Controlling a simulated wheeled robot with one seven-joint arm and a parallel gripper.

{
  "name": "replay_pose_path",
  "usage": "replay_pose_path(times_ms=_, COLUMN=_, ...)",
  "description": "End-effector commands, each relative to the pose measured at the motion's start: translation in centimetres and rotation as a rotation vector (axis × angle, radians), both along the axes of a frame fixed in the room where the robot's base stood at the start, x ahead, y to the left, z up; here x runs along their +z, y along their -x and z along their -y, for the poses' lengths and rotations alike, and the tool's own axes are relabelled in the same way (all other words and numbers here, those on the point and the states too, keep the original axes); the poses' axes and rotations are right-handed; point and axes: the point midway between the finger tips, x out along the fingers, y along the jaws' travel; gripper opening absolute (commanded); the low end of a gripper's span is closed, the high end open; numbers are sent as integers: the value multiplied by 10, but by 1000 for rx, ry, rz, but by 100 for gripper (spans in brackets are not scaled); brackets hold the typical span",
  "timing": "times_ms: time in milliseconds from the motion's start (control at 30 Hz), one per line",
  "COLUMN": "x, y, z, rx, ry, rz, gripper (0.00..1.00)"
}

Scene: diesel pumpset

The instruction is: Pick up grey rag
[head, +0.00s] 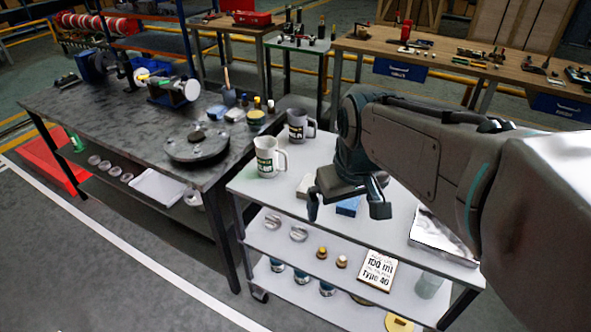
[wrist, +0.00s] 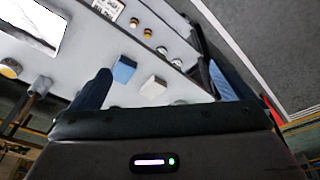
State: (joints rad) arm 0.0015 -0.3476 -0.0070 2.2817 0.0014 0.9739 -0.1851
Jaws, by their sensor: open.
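A small pale grey block-shaped piece (wrist: 153,88) lies on the white cart top, beside a blue piece (wrist: 124,70). The pale one may be the folded grey rag; I cannot tell its material. In the head view the pale piece (head: 304,187) shows partly, left of my gripper, and the blue piece (head: 347,207) shows between the fingers. My gripper (head: 347,206) is open and empty above the cart top, fingers pointing down. In the wrist view both small pieces lie between the spread fingers of my gripper (wrist: 160,72), apart from them.
A silver tray-like item (head: 440,238) lies at the right. The lower shelf holds a sign (head: 378,270) and small parts. A dark workbench (head: 110,120) adjoins left.

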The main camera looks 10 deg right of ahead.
Motion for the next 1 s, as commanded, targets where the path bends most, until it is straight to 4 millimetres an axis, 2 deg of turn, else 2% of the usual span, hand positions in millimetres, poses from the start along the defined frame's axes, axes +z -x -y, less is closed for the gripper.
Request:
replay_pose_path(times_ms=33, x=-1, y=-22, z=1, rx=41, ry=9, rz=-18, gripper=100)
replay_pose_path(times_ms=167, x=2, y=-72, z=1, rx=163, ry=33, rz=-52, gripper=100)
replay_pose_path(times_ms=333, x=-7, y=-136, z=1, rx=324, ry=59, rz=-96, gripper=100)
replay_pose_path(times_ms=467, x=-21, y=-184, z=1, rx=447, ry=74, rz=-129, gripper=100)
replay_pose_path(times_ms=600, x=-45, y=-232, z=1, rx=579, ry=86, rz=-164, gripper=100)
replay_pose_path(times_ms=800, x=-81, y=-284, z=2, rx=737, ry=96, rz=-201, gripper=100)
replay_pose_path(times_ms=1000, x=-102, y=-307, z=2, rx=820, ry=99, rz=-218, gripper=100)
